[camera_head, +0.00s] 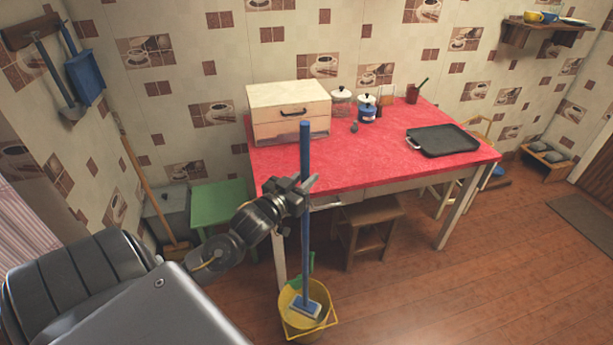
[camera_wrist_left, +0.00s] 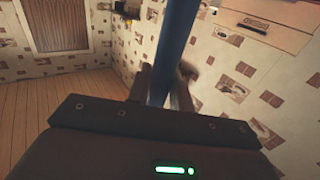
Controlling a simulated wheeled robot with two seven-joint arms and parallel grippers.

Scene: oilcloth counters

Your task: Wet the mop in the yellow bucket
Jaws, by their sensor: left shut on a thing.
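The mop (camera_head: 305,240) has a long blue handle and stands about upright in the head view. Its pale blue head (camera_head: 305,308) shows within the rim of the yellow bucket (camera_head: 290,325), which stands on the floor in front of the red table. I cannot tell how deep the head sits or whether it touches water. My left gripper (camera_head: 303,190) is shut on the mop handle around its middle. The handle also runs up between the fingers in the left wrist view (camera_wrist_left: 173,55). Something green (camera_head: 302,272) shows at the bucket's back rim. My right gripper is not in view.
The red table (camera_head: 360,165) stands behind the bucket, with a bread box (camera_head: 290,110), jars and a black tray (camera_head: 442,140) on it. A wooden stool (camera_head: 368,218) is under it, and a green stool (camera_head: 217,203) stands left. Floor to the bucket's right is clear.

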